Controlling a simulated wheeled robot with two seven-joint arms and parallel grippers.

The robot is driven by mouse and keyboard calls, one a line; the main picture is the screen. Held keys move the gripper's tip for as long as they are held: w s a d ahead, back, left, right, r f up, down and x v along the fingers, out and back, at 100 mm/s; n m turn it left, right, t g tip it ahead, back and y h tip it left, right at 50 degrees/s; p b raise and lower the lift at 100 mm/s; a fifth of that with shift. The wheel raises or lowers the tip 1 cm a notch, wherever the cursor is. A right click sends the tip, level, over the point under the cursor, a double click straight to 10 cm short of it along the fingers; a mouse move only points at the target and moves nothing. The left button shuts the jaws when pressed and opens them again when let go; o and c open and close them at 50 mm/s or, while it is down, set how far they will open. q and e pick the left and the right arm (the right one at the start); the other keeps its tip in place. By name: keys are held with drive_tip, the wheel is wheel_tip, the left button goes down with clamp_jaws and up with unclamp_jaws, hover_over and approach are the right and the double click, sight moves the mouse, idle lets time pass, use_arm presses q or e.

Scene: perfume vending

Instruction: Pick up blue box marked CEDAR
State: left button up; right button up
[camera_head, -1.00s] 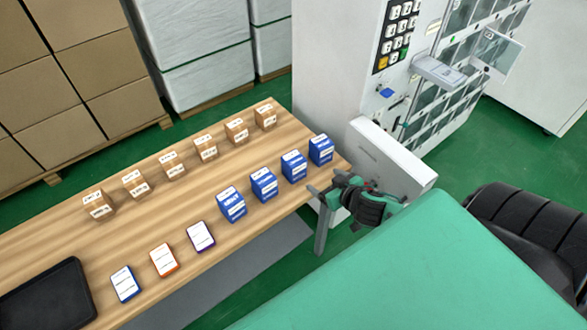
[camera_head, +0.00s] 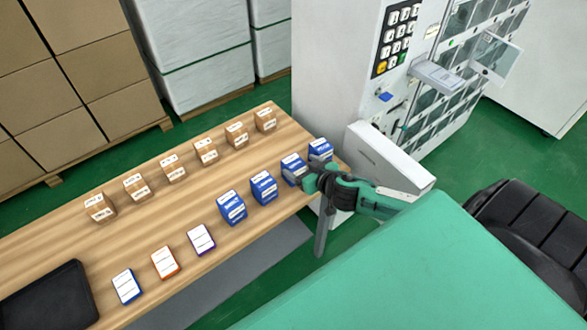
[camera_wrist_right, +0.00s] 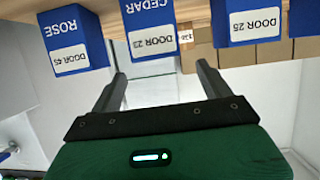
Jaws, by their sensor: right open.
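The blue box marked CEDAR shows in the right wrist view (camera_wrist_right: 150,28), with its printing upside down and a DOOR 23 label. In the head view it appears to be the third blue box from the left (camera_head: 292,168), near the table's front edge. My right gripper (camera_head: 308,175) is open and empty beside that box and partly covers it. In the right wrist view its two fingers (camera_wrist_right: 160,85) point toward the CEDAR box, which lies ahead between them; contact is not seen. My left gripper is not in view.
A blue ROSE box (camera_wrist_right: 72,40) and a blue DOOR 25 box (camera_wrist_right: 250,22) flank it closely. Brown boxes (camera_head: 206,151) line the table's back. Flat cards (camera_head: 164,262) and a black tray (camera_head: 48,298) are at left. The vending machine (camera_head: 335,70) stands beyond the table's right end.

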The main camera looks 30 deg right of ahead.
sight(294, 162)
drive_tip(key=shift+w+f, duration=0.2)
drive_tip(key=shift+w, duration=0.4)
drive_tip(key=shift+f+p+x, duration=0.2)
drive_tip(key=shift+p+x, duration=0.3)
drive_tip(key=shift+x, duration=0.6)
drive_tip(key=shift+f+p+x, duration=0.2)
drive_tip(key=shift+p+x, duration=0.25)
drive_tip(key=shift+x, duration=0.7)
drive_tip(key=shift+s, duration=0.2)
drive_tip(key=c, duration=1.1)
drive_tip(key=shift+d+r, duration=0.1)
